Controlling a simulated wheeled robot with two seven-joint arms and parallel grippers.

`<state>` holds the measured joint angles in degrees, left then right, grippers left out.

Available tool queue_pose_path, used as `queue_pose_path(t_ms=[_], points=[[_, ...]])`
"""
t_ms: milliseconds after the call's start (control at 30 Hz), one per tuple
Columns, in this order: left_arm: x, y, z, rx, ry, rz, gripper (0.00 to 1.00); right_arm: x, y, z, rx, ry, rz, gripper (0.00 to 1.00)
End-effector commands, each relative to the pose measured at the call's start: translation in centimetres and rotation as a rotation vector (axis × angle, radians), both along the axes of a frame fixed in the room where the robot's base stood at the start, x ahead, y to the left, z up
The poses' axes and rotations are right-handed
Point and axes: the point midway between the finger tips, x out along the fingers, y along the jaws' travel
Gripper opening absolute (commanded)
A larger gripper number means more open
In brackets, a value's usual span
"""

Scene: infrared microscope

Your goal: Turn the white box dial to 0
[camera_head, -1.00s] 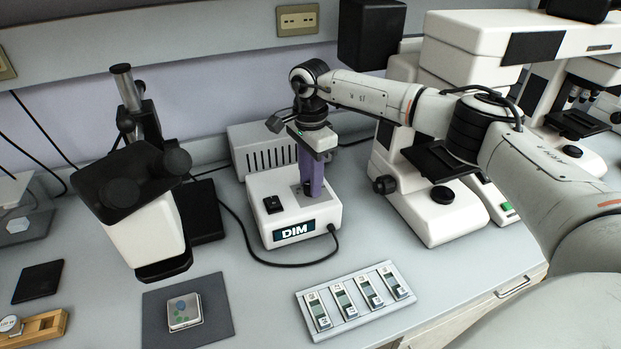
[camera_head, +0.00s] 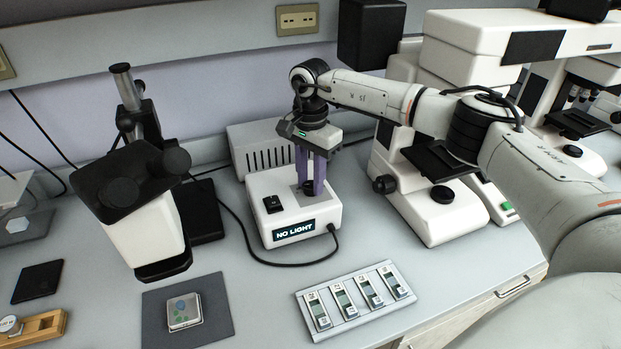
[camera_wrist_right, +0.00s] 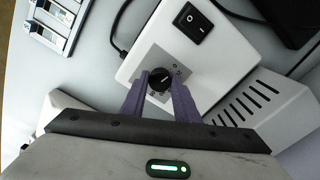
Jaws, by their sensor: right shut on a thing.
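The white box (camera_head: 285,215) stands on the bench with a black rocker switch and a display (camera_head: 294,229) that reads "NO LIGHT". Its round black dial (camera_wrist_right: 160,80) shows in the right wrist view, on a grey plate on the box's top. My right gripper (camera_head: 309,188) points down at the dial, and in the right wrist view its purple fingers (camera_wrist_right: 160,88) sit on either side of the knob, shut on it. The dial is mostly hidden by the fingers in the head view. My left gripper is not in view.
A vented grey-white housing (camera_head: 262,147) stands behind the box. A black cable loops around the box's front. A microscope (camera_head: 430,190) stands close on the right and a black-and-white instrument (camera_head: 145,225) on the left. A slide tray (camera_head: 355,300) lies in front.

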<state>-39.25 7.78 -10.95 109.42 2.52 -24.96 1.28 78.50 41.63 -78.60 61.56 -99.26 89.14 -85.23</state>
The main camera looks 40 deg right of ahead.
Motion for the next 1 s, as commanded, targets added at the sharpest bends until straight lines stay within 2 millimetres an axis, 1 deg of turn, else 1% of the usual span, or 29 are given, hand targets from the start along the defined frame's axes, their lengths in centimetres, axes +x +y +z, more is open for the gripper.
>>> queue_pose_path(t_ms=[67, 100, 167, 200, 467, 567, 667, 1000], points=[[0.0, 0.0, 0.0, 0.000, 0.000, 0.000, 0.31, 0.1, 0.1, 0.1, 0.002, -0.003, 0.003, 0.05], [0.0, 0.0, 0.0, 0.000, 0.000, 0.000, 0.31, 0.1, 0.1, 0.1, 0.002, -0.003, 0.003, 0.29], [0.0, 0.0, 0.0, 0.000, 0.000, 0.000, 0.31, 0.1, 0.1, 0.1, 0.001, -0.003, 0.003, 0.40], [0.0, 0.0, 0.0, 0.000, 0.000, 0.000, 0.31, 0.1, 0.1, 0.1, 0.000, -0.002, 0.002, 0.46], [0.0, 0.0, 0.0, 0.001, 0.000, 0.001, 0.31, 0.0, 0.0, 0.0, 0.000, -0.001, 0.001, 0.47], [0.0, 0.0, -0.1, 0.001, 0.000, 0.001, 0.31, 0.1, 0.0, 0.4, 0.000, -0.002, 0.000, 0.47], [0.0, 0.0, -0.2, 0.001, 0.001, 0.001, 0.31, 0.1, 0.1, 1.6, 0.000, -0.004, 0.001, 0.47], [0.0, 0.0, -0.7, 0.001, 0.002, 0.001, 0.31, 0.1, 0.1, 8.1, 0.001, -0.005, 0.001, 0.47]])
